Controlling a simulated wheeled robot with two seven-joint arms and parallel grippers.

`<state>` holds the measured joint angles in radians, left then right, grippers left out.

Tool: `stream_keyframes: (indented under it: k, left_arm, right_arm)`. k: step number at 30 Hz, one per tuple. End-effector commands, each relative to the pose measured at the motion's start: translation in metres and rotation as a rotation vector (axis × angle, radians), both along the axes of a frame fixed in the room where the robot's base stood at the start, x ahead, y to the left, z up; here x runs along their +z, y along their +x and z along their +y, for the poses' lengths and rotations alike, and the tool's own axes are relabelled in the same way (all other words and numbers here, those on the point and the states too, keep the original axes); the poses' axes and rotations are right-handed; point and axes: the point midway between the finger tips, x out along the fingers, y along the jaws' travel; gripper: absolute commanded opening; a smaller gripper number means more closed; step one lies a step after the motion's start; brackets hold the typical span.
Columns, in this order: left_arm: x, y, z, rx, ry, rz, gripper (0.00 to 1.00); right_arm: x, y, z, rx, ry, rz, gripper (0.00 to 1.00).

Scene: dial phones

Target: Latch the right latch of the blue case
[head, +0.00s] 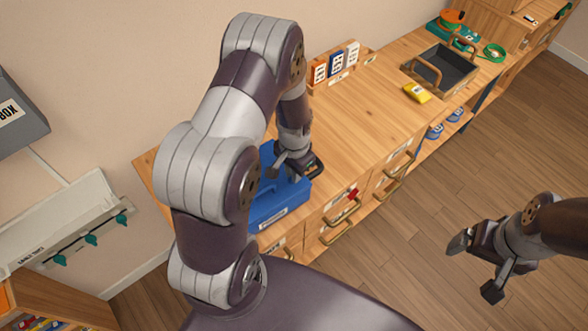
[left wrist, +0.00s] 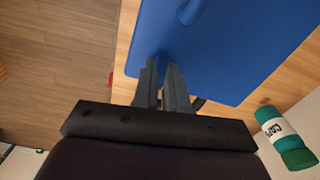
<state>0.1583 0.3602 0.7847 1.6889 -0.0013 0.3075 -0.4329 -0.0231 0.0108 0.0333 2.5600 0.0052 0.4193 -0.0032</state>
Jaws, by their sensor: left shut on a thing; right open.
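The blue case (head: 280,205) stands on the wooden worktop, partly hidden behind my left arm in the head view. In the left wrist view its blue surface (left wrist: 225,45) fills the upper middle. My left gripper (head: 297,168) is at the case's right side. In the left wrist view its fingers (left wrist: 161,72) are close together at the case's edge and shut on part of it. The fingers hide that part, so I cannot make out the latch or its position. My right gripper (head: 475,268) is open and empty, over the floor away from the bench.
A white and green bottle (left wrist: 285,135) lies near the case. Labelled boxes (head: 335,64) stand along the wall. A yellow item (head: 416,92) and a dark tray (head: 443,70) are farther along the worktop (head: 360,120). Drawer handles (head: 337,236) stick out from the bench front.

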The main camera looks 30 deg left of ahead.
Motion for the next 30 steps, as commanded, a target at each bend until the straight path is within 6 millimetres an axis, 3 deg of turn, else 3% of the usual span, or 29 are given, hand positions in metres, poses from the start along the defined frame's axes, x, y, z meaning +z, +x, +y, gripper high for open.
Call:
stream_keyframes:
  k: [12, 28, 30]
  left_arm:
    - [0.0004, 0.0005, 0.0000, -0.170, 0.000, -0.001, 0.00]
    - [0.0002, 0.0004, 0.0000, -0.192, 0.000, 0.000, 0.00]
    - [0.0002, 0.0004, 0.0000, -0.192, 0.001, -0.001, 0.28]
  right_arm:
    - [0.0027, 0.0000, 0.0000, 0.000, 0.000, 0.000, 0.92]
    - [0.0028, 0.0000, 0.0000, 0.000, 0.000, 0.000, 0.92]
    - [0.0029, 0.0001, 0.0000, 0.000, 0.000, 0.000, 0.92]
